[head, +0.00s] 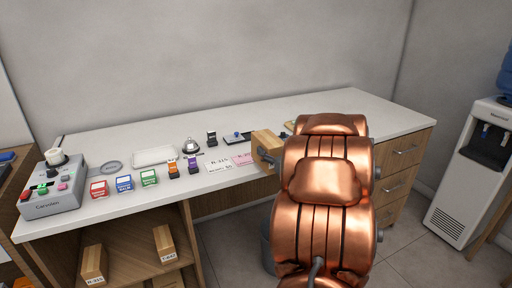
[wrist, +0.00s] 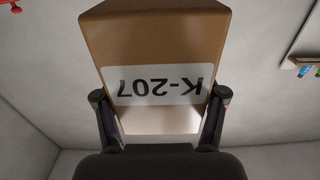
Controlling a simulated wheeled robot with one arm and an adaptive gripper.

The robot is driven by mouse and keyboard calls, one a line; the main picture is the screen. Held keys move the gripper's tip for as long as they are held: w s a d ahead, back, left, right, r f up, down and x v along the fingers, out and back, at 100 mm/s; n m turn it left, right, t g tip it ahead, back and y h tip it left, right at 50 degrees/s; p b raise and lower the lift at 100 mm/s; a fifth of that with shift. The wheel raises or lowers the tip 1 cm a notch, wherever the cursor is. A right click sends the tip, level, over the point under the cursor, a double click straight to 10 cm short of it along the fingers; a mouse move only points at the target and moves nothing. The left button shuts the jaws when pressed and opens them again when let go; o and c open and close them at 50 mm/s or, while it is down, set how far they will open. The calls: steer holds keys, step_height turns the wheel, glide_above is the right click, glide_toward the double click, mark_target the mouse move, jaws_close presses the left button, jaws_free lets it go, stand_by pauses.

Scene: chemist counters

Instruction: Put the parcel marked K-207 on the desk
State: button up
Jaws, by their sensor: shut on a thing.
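The parcel marked K-207 (wrist: 155,45) is a brown box with a white label, seen upside down in the wrist view. My gripper (wrist: 162,112) is shut on it, with one dark finger on each side. In the head view the parcel (head: 267,142) shows at the left of my copper-coloured arm, in front of or over the desk (head: 340,108). I cannot tell whether it touches the desk top. My arm hides part of the desk's right half and most of my gripper.
Along the desk stand a grey device (head: 52,198), several coloured small boxes (head: 124,184), a white tray (head: 155,156), a bell (head: 190,146) and paper labels (head: 217,165). Other parcels (head: 93,264) lie on the shelf below. A water dispenser (head: 478,150) stands right. The desk's back right looks clear.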

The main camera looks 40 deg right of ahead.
steer(key=shift+w+d+f+p, duration=0.4)
steer(key=shift+w+f, duration=0.3)
steer(key=shift+w, duration=0.95)
steer(key=shift+w+d+f+p, duration=0.2)
steer(key=shift+w+d+f, duration=0.4)
steer(key=shift+w, duration=1.05)
steer(key=shift+w+d+f+p, duration=0.3)
steer(key=shift+w+f, duration=0.55)
steer(key=shift+w, duration=0.8)
steer(key=shift+f, duration=0.2)
steer(key=o, duration=1.4)
